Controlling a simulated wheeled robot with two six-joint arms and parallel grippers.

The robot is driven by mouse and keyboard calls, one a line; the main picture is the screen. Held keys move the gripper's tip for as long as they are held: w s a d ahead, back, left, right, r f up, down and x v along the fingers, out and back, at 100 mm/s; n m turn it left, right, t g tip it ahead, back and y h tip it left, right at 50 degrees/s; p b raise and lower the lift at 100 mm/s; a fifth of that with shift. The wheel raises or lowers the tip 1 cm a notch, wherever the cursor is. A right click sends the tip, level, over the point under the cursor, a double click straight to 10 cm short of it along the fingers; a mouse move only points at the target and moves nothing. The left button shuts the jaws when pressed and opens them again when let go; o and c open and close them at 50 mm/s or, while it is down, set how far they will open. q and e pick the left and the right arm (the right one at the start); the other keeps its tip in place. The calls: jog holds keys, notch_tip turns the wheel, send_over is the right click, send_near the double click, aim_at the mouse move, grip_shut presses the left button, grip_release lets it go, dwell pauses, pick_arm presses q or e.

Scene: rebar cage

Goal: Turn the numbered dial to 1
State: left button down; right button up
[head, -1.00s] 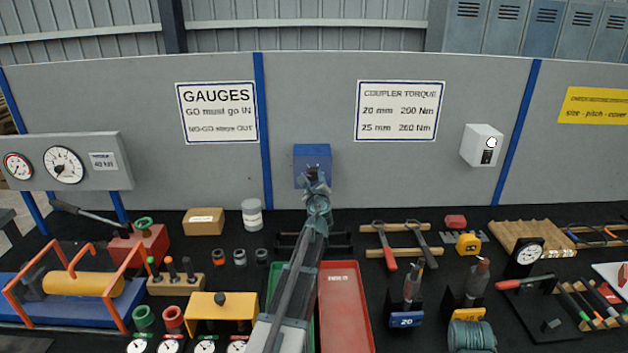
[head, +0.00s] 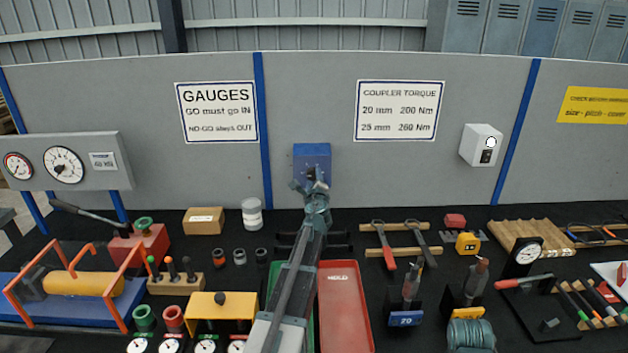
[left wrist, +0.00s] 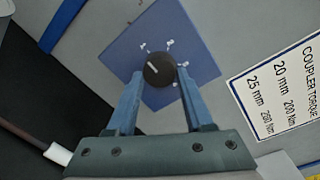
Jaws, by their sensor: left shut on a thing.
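The numbered dial is a round black knob (left wrist: 159,70) on a blue plate (left wrist: 119,49), with small white marks around it too small to read. In the left wrist view its pale pointer line is toward the upper left. In the head view the blue plate (head: 312,152) is on the grey panel, and the knob is mostly hidden by my gripper. My left gripper (left wrist: 159,76) is shut on the knob, with one blue finger on each side. It also shows in the head view (head: 311,182). My right gripper is not in view.
A red tray (head: 345,300) and a green tray lie below my left arm. A white box (head: 482,145) hangs on the panel at right. A cardboard box (head: 203,221) and a white jar (head: 252,215) stand left of the arm.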

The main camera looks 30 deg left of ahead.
pick_arm(q)
jog(key=shift+c, duration=1.4)
grip_release()
jog(key=shift+s, duration=0.1)
jog(key=v, duration=1.3)
jog(key=shift+s+d+p, duration=0.3)
jog(key=shift+p, duration=0.05)
